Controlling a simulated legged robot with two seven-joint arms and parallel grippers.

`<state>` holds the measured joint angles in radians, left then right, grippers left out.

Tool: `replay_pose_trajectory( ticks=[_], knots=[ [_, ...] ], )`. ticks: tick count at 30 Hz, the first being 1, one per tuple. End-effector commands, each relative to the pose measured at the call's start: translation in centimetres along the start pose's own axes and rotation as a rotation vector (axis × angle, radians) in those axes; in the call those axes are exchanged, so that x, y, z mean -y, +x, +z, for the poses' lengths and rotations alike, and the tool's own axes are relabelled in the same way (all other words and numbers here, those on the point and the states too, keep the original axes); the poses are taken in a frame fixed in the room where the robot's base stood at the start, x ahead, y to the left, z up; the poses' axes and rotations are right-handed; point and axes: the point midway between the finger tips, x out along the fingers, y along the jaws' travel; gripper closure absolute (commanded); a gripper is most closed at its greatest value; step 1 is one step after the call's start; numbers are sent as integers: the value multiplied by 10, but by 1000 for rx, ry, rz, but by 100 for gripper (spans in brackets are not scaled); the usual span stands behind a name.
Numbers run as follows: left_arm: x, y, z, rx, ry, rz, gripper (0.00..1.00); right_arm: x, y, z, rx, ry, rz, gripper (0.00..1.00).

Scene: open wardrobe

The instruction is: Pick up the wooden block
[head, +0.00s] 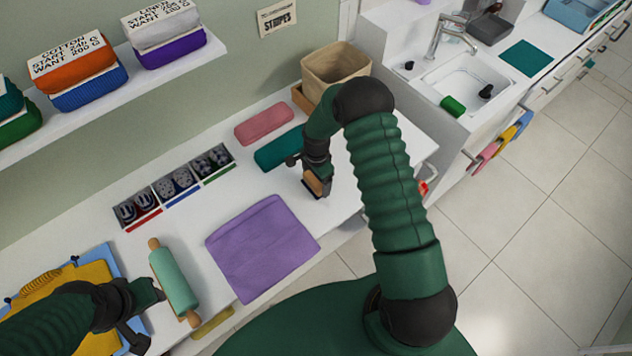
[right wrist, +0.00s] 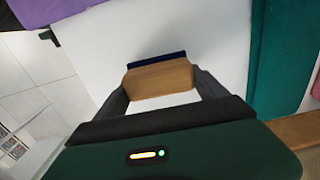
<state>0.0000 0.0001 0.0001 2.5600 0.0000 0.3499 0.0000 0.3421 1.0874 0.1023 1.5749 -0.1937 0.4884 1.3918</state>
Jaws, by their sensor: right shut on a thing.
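The wooden block (head: 313,183) is small and tan brown, at the right part of the white counter in the head view. In the right wrist view the block (right wrist: 160,78) sits between the two fingers, with a dark blue strip along its far edge. My right gripper (head: 318,187) is shut on it, also seen in the right wrist view (right wrist: 162,88). I cannot tell whether the block touches the counter. My left gripper (head: 146,313) is open and empty at the lower left, beside a green rolling pin (head: 174,281).
Folded pink (head: 264,124) and teal (head: 279,149) cloths lie close behind the block. A purple cloth (head: 262,247) lies to its left. A tan bin (head: 336,68) stands at the back. A divided tray (head: 174,184) lies along the wall. The sink (head: 470,83) is at right.

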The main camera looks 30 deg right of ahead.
Motion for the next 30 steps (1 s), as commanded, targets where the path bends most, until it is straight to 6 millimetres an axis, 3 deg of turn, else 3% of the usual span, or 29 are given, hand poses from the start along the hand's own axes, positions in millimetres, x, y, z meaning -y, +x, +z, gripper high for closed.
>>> replay_pose_trajectory(
  ticks=[5,11,21,25,30],
  knots=[
    [0,10,2,0,0,0,64,2,-23,0,-2,-1,-5,65],
    [0,18,4,0,0,0,64,-38,-28,16,0,-2,1,65],
    [0,34,8,0,0,0,64,-126,-36,52,-1,0,-1,65],
    [0,36,9,0,0,0,64,-142,-39,59,0,-2,-1,65],
    [0,36,9,0,0,0,64,-148,-40,62,0,-1,0,65]
  ],
)
